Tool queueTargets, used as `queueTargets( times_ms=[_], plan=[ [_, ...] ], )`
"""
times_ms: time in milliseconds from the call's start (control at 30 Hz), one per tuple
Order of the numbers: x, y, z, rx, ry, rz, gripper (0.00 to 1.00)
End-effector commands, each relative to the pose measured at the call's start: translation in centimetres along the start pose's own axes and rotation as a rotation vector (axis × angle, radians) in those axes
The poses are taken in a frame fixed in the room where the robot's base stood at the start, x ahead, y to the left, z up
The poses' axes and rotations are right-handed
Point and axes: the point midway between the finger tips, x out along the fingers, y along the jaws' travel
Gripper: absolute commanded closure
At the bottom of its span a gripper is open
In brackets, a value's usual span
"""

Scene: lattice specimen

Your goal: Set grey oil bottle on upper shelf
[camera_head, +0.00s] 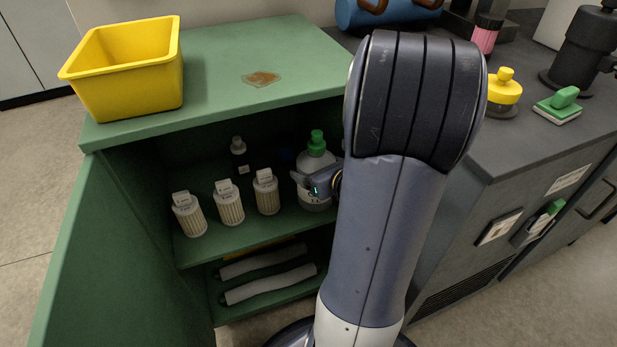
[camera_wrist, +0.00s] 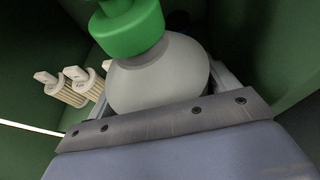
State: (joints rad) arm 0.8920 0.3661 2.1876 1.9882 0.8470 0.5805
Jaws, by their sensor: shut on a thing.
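The grey oil bottle (camera_head: 315,160) with a green cap stands upright on the upper shelf (camera_head: 240,236) inside the green cabinet, at the right end. My gripper (camera_head: 304,184) is around the bottle's body and shut on it. In the wrist view the bottle (camera_wrist: 160,78) fills the middle, with its green cap close to the camera, between my gripper's fingers (camera_wrist: 162,92). The bottle's lower part is partly covered by my gripper, and I cannot tell whether its base touches the shelf.
Several ribbed white filters (camera_head: 229,203) stand along the shelf's front, left of the bottle. White rolls (camera_head: 270,284) lie on the lower shelf. A yellow bin (camera_head: 128,75) sits on the cabinet top, and the open door (camera_head: 110,260) hangs at left.

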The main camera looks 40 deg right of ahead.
Motion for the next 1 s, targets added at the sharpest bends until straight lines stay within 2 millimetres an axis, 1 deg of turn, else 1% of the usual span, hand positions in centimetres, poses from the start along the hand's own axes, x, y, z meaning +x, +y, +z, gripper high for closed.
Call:
queueTargets(
  times_ms=[33, 100, 367, 433, 500, 800, 867, 1000],
  plan=[
    [0.9, -0.2, 0.5, -0.003, -0.005, 0.002, 0.73],
    [1.9, -0.3, 0.9, -0.003, -0.005, 0.002, 0.73],
    [4.2, -0.9, 1.9, -0.002, -0.005, 0.0, 0.73],
    [4.5, -0.9, 1.0, 0.001, -0.002, 0.0, 0.73],
    [4.7, -0.9, 0.5, 0.002, -0.002, -0.001, 0.73],
    [5.1, -0.9, -0.5, 0.0, -0.004, -0.001, 0.73],
    [5.3, -0.9, -1.2, 0.001, -0.003, 0.0, 0.73],
    [6.2, -0.9, -3.3, 0.001, -0.001, 0.0, 0.73]
  ],
)
